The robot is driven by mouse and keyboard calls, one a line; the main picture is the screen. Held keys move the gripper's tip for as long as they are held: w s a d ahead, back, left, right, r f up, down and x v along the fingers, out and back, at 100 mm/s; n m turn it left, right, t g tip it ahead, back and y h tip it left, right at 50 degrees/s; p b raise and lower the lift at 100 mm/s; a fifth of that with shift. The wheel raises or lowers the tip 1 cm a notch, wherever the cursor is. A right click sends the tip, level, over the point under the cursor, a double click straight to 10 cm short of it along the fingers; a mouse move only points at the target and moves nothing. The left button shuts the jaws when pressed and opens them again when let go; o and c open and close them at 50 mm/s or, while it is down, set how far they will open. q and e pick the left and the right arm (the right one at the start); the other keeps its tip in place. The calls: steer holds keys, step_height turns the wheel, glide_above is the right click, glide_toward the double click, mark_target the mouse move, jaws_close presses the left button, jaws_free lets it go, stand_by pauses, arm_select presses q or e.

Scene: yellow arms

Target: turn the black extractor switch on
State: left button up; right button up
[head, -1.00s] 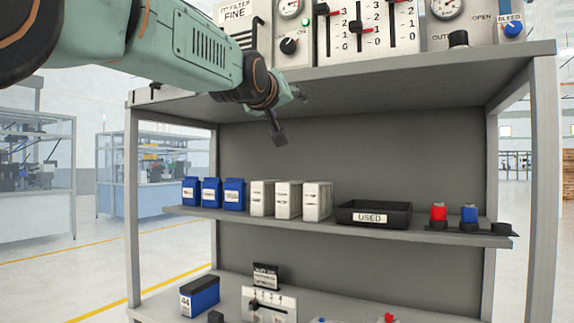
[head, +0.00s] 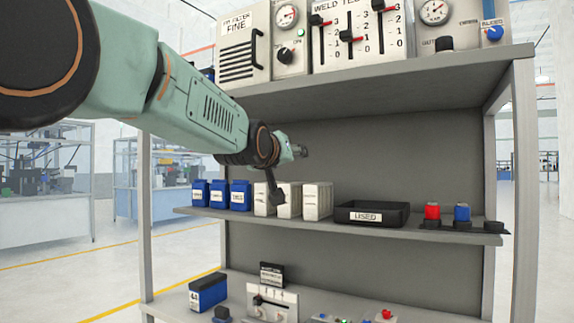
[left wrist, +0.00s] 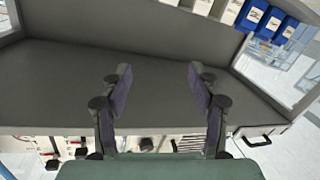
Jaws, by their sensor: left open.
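A black rotary switch (head: 285,57) sits on the light panel at the top left in the head view, beside the "FILTER FINE" label and below a round gauge. Its pointer is too small to read surely. I cannot tell for certain that this is the extractor switch. My left gripper (head: 290,175) is open and empty. It hangs below the top shelf, well below the switch and in front of the white boxes. The left wrist view shows its two fingers (left wrist: 157,84) spread apart with nothing between them. My right gripper is not in view.
The top shelf edge (head: 380,77) lies between the gripper's height and the upper panels. A slider panel (head: 352,37) adjoins the switch panel. Blue boxes (head: 240,196), white boxes (head: 318,201) and a black "USED" tray (head: 400,217) stand on the middle shelf.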

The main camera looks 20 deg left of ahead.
arm_select(q)
steer(key=s+a+f+m+g+b, duration=0.15)
steer(key=s+f, duration=0.25)
steer(key=f, duration=1)
steer(key=s+d+f+g, duration=0.1)
steer(key=s+f+g, duration=0.15)
steer(key=f, duration=1.25)
steer(key=s+a+f+m+g+b, duration=0.15)
steer(key=s+f, duration=0.25)
steer(key=f, duration=1)
steer(key=s+f+g, duration=0.5)
steer(key=s+f, duration=1.3)
steer(key=f, duration=0.3)
steer(key=s+f+g+b, duration=0.1)
steer(key=s+f+g, duration=0.2)
steer(key=s, duration=0.9)
steer(key=s+f+g+b, duration=0.2)
steer(key=s+f, duration=0.6)
steer(key=s, duration=0.5)
steer(key=shift+d+f+g, duration=0.3)
steer(key=shift+g, duration=0.45)
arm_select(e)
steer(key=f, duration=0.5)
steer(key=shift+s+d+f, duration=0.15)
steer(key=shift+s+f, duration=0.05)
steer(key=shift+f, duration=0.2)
